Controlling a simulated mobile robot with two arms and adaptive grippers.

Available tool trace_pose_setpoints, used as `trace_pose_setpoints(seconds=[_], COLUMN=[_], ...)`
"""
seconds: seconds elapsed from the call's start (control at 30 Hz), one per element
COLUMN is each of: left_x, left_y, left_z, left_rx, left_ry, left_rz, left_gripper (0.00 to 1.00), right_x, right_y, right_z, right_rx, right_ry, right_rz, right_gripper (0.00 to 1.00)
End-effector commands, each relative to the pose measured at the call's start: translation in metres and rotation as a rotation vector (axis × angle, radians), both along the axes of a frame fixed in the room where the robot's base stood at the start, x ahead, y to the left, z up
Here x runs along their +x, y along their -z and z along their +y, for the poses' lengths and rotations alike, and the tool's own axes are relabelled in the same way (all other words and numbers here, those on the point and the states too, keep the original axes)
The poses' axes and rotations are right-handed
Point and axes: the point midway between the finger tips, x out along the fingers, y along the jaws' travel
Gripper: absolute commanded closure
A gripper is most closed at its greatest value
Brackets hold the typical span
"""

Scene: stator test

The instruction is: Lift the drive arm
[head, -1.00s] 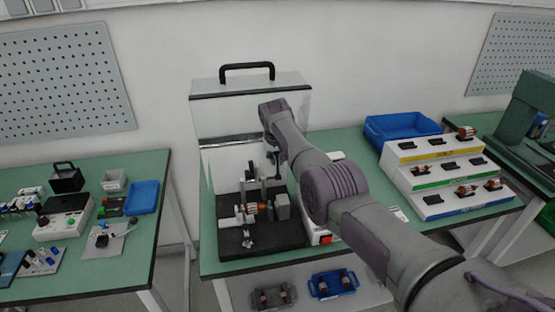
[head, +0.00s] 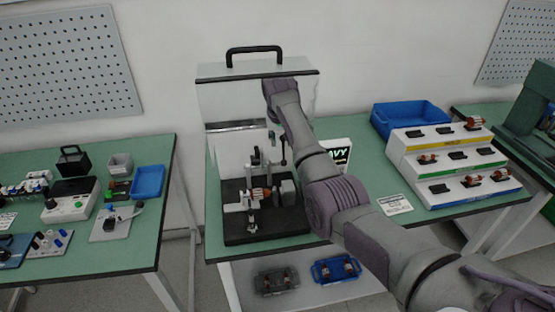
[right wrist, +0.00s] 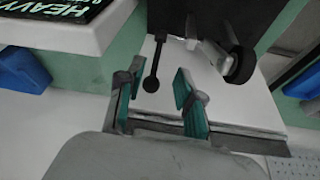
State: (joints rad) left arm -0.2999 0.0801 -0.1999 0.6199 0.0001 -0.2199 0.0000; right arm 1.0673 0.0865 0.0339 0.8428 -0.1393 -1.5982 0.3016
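A test rig with a black base (head: 235,232) stands on the middle table under a raised clear cover with a black handle. A copper-and-white rotor (head: 262,193) lies across it. A thin black rod with a ball end (head: 283,150), seemingly the drive arm's lever, hangs at the rig's upper right. In the right wrist view, the ball-ended rod (right wrist: 152,80) is ahead of and between the teal finger pads of my right gripper (right wrist: 157,103), with gaps on both sides. A dark wheel (right wrist: 240,65) is to its right. My left gripper is out of view.
A display reading HEAVY (head: 340,153) stands right of the rig, close to my right arm. A stepped rack (head: 440,160) with rotors and a blue bin (head: 410,118) are further right. Grey (head: 275,282) and blue (head: 336,270) trays sit on the lower shelf.

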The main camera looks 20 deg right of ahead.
Motion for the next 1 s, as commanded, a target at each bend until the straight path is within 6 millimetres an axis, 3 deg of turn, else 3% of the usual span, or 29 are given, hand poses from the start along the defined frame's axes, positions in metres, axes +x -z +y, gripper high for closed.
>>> trace_pose_setpoints(seconds=[0.53,0.7,1.0], left_x=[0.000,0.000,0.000], left_y=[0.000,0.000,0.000], left_z=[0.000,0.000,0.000], left_rx=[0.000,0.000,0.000], left_ry=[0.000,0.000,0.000], left_rz=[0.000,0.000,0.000], left_gripper=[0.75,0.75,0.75], right_x=[-0.076,-0.086,-0.087], right_y=[-0.001,-0.001,-0.002], right_z=[0.046,0.052,0.053], right_rx=[0.000,0.000,0.000], right_ry=[-0.001,0.000,0.000], right_rz=[-0.003,-0.003,-0.003], right_gripper=[0.64,0.64,0.64])
